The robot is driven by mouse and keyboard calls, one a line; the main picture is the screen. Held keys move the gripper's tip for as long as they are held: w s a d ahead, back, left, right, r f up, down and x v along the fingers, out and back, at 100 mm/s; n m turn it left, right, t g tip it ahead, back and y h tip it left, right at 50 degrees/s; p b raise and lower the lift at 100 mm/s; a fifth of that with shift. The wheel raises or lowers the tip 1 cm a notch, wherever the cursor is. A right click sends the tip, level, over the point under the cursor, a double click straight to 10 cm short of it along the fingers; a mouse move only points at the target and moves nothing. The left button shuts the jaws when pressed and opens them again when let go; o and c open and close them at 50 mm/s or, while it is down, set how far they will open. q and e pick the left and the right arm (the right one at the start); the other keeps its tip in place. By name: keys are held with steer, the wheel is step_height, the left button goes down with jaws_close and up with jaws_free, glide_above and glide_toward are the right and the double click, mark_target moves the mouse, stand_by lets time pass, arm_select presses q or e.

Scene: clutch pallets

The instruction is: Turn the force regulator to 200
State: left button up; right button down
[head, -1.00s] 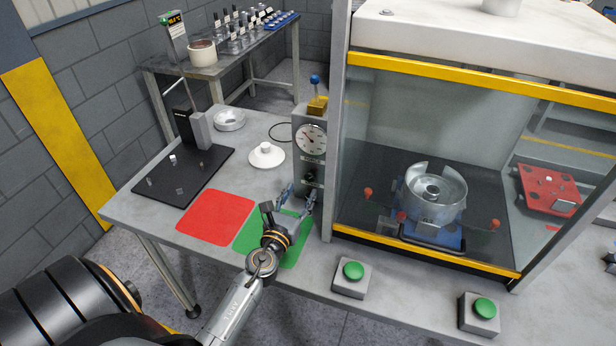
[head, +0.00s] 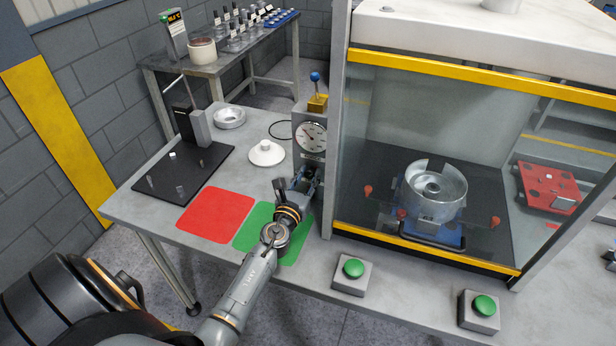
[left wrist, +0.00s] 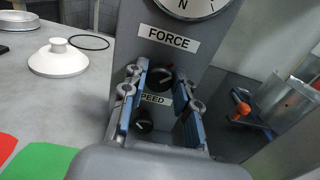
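The grey control box (head: 309,132) stands on the table left of the glass enclosure, with a round dial (head: 311,136) on its front. In the left wrist view the FORCE label (left wrist: 168,38) sits above a black force regulator knob (left wrist: 160,80). A SPEED label, partly hidden, and a second black knob (left wrist: 143,121) are below it. My left gripper (left wrist: 161,72) is open, its blue-grey fingertips left and right of the force knob. Contact cannot be told. In the head view my left gripper (head: 307,178) hides the knobs. My right gripper is not in view.
The glass enclosure (head: 430,259) with a metal clutch part (head: 436,188) stands close on the right. Green buttons (head: 353,269) line the front edge. A white cone-shaped piece (head: 266,154) and red (head: 216,214) and green mats (head: 262,213) lie left.

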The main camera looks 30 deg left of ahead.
arm_select(q)
steer(key=shift+n, duration=0.3)
jaws_close()
steer(key=n, duration=0.3)
steer(key=shift+n+b, duration=0.3)
steer(key=shift+n, duration=0.1)
steer(key=n, duration=0.4)
steer(key=shift+a+f+n+b, duration=0.1)
steer(key=shift+n+b, duration=0.2)
steer(key=shift+b, duration=0.1)
steer(key=n, duration=0.4)
steer(key=shift+b, duration=0.3)
steer(key=n, duration=0.4)
steer(key=shift+n, duration=0.3)
steer(key=shift+f, duration=0.1)
steer(key=o, duration=1)
jaws_free()
